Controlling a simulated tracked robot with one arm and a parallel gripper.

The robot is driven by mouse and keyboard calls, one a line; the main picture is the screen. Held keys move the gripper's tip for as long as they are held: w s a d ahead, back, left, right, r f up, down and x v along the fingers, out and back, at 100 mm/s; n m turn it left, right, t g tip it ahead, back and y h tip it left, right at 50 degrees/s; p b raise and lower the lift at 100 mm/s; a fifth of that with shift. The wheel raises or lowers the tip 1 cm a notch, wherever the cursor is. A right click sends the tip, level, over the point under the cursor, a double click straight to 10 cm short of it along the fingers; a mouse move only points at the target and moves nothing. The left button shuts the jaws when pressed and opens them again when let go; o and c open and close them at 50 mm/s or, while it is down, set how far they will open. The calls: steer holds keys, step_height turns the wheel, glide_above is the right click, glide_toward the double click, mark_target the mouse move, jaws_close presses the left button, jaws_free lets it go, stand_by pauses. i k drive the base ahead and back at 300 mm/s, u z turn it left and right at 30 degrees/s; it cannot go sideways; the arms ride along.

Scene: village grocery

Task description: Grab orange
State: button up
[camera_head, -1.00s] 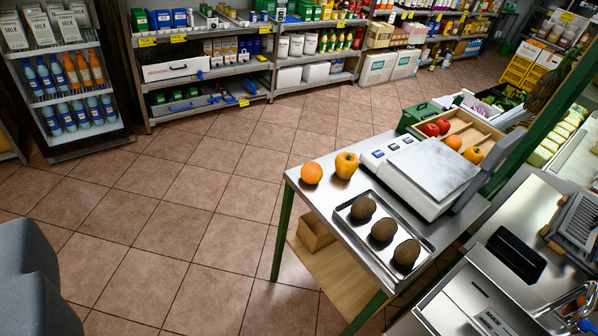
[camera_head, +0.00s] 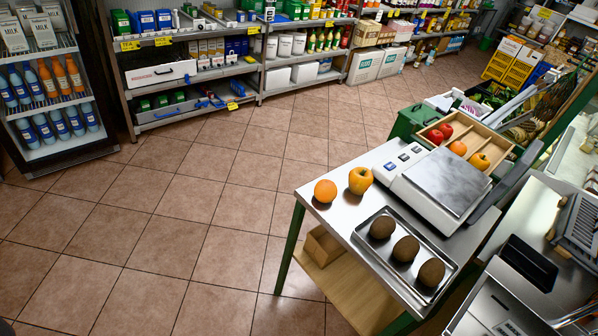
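An orange (camera_head: 325,191) sits on the left corner of the steel table (camera_head: 338,219), close to its edge. A yellow-orange apple (camera_head: 360,180) stands just to its right, with a small gap between them. Another orange (camera_head: 458,148) lies in a wooden tray (camera_head: 487,131) behind the scale, with red apples (camera_head: 440,133) and a yellow-orange apple (camera_head: 480,161). My gripper is not in view, so its state does not show.
A white scale (camera_head: 437,184) stands right of the loose fruit. A metal tray with three brown round fruits (camera_head: 405,249) lies in front. Open tiled floor (camera_head: 190,230) lies left of the table. Shelves (camera_head: 190,67) and a drinks fridge (camera_head: 45,90) line the back.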

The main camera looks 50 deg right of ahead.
mark_target(326, 192)
steer(key=i, duration=1.2)
steer(key=z, duration=2.5)
